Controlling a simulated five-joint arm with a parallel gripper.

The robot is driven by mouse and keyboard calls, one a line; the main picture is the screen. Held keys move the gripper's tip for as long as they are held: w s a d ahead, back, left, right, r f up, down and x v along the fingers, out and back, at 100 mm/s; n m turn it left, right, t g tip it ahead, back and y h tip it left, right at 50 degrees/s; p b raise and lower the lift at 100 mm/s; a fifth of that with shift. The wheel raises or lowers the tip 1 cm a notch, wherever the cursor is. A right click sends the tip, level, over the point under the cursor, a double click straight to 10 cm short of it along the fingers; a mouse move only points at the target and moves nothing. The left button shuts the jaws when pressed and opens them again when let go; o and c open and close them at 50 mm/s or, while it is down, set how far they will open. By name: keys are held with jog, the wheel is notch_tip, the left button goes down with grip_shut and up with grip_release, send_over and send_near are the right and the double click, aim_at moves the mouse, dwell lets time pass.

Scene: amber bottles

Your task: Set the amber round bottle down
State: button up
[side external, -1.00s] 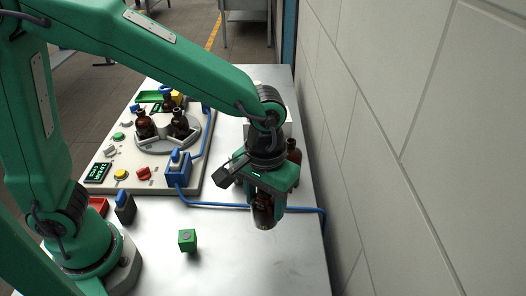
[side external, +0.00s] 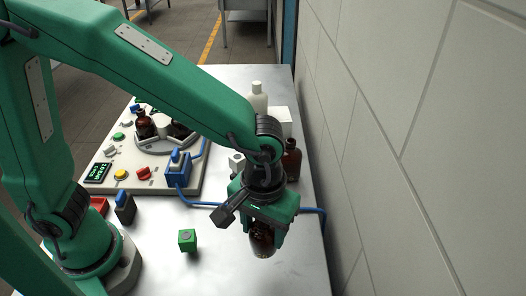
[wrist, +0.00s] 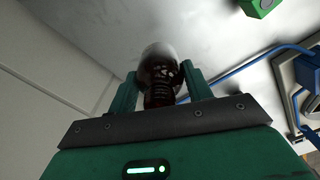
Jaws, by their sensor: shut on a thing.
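The amber round bottle (side external: 262,243) is between the fingers of my gripper (side external: 265,232) in the side external view, over the near right part of the metal table. My gripper is shut on it, and the jaws hide its upper part. In the wrist view the amber bottle (wrist: 160,72) shows between the two green fingers (wrist: 160,88). It looks about upright in the side external view. I cannot tell whether its base touches the table.
A green cube (side external: 187,240) stands left of my gripper. A taller amber bottle (side external: 291,160) and a white bottle (side external: 257,97) stand behind it. A blue cable (side external: 312,211) crosses the table. The wall (side external: 420,150) runs along the right.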

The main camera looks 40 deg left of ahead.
jog(key=shift+n, duration=0.4)
jog(key=shift+s+d+f, duration=0.3)
jog(key=shift+s+f, duration=0.15)
jog(key=shift+f, duration=1.05)
jog(key=shift+s+d+f, duration=0.3)
jog(key=shift+s+f, duration=0.15)
jog(key=shift+f, duration=1.05)
jog(key=shift+s+d+f, duration=0.3)
jog(key=shift+s+f, duration=0.15)
jog(key=shift+f, duration=1.05)
jog(key=shift+f, duration=0.15)
jog(key=o, duration=1)
notch_tip(320, 180, up, 12)
jog(key=shift+r, duration=0.15)
jog(key=shift+a, duration=0.1)
